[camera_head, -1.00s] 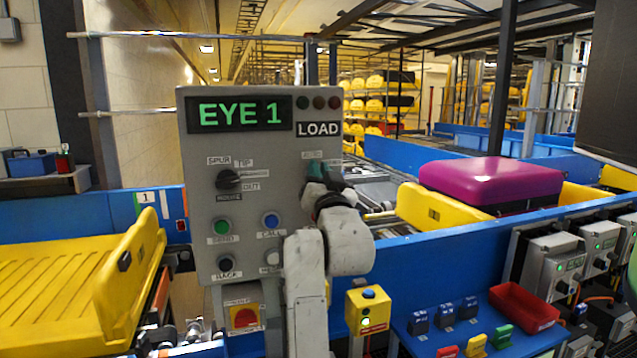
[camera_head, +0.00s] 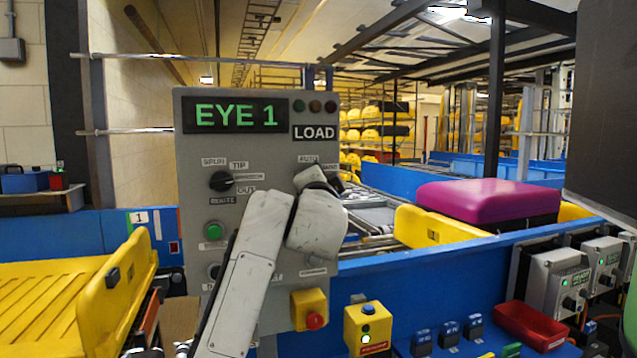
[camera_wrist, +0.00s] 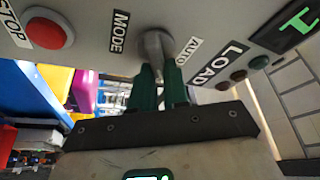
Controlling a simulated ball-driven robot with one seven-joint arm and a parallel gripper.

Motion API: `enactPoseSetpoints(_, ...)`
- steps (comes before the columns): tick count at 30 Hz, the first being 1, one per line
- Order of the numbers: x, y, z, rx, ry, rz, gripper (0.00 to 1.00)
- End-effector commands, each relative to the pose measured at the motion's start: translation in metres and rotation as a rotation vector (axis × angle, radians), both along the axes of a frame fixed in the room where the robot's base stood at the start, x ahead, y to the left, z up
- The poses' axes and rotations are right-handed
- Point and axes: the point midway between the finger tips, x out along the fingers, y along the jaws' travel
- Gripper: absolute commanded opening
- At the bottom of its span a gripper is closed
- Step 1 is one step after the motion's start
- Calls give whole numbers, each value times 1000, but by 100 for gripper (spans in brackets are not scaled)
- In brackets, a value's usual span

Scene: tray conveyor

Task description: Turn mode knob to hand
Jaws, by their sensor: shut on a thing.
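The mode knob (camera_wrist: 155,48) is a grey round knob on the grey control panel (camera_head: 235,148), between the MODE label (camera_wrist: 120,31) and the AUTO label (camera_wrist: 187,51) in the wrist view. My gripper (camera_wrist: 158,78), with two green fingers, is shut on the knob, one finger on each side. In the head view my white wrist covers the knob and most of the gripper. The AUTO label shows there above my wrist (camera_head: 307,159), and the label to its right is partly hidden. Where the knob points cannot be told clearly.
The panel also carries a black selector (camera_head: 222,181), a green button (camera_head: 213,231) and a red stop button (camera_head: 315,321) on a yellow box. Yellow trays (camera_head: 98,285) flank the panel. A purple-topped case (camera_head: 489,197) lies at the right on the conveyor.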

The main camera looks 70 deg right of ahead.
Motion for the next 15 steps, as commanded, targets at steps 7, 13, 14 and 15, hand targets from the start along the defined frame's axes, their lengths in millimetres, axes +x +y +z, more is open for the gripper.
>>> enactPoseSetpoints(7, 0, -1, -2, 32, -32, 0, 0)
enactPoseSetpoints(13, 0, -1, -2, 35, -36, 0, 0)
enactPoseSetpoints(14, 0, -1, -2, 35, -36, 0, 0)
enactPoseSetpoints(15, 0, -1, -2, 35, -36, 0, 0)
